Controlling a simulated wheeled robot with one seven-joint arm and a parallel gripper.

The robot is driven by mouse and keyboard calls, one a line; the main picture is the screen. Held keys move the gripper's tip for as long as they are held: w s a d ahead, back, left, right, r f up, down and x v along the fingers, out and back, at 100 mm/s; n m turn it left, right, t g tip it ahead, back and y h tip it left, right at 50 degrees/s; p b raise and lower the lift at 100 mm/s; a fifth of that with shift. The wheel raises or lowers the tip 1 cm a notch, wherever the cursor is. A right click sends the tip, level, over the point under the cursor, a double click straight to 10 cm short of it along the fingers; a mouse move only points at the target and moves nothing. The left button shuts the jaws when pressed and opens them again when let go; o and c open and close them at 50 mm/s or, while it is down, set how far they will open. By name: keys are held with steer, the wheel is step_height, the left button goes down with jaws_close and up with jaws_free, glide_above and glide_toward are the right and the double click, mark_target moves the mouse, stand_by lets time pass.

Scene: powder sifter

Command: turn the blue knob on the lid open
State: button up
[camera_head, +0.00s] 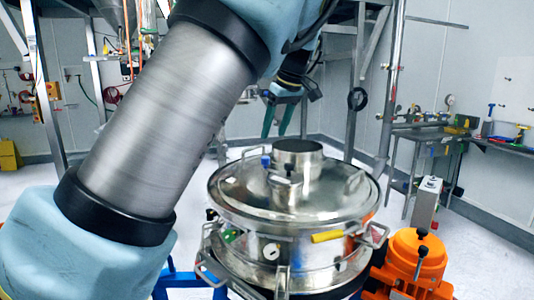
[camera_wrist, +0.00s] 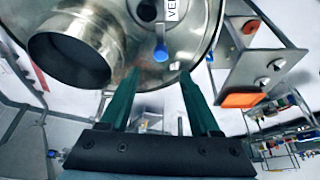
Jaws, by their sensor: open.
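The blue knob (camera_head: 265,161) stands up near the back left of the round steel lid (camera_head: 235,190) of the sifter. It also shows in the wrist view as a blue lever (camera_wrist: 161,52) on the lid, just beyond the fingertips and roughly between them. My gripper (camera_head: 275,135) is above the back of the lid with its two green fingers pointing down. In the wrist view, my gripper (camera_wrist: 158,74) has its fingers wide apart with nothing between them. The knob appears apart from both fingers.
A wide steel pipe opening (camera_head: 298,147) rises from the lid close to the knob; it is large in the wrist view (camera_wrist: 70,57). A yellow handle (camera_head: 327,237) and clamps line the sifter's side. An orange motor (camera_head: 410,265) stands at right. A workbench (camera_head: 430,133) is farther back.

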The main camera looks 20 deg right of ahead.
mark_target(266, 158)
steer(key=p+x, duration=0.2)
steer(key=x, duration=0.7)
steer(key=shift+p, duration=0.3)
steer(key=shift+a, duration=0.1)
jaws_close()
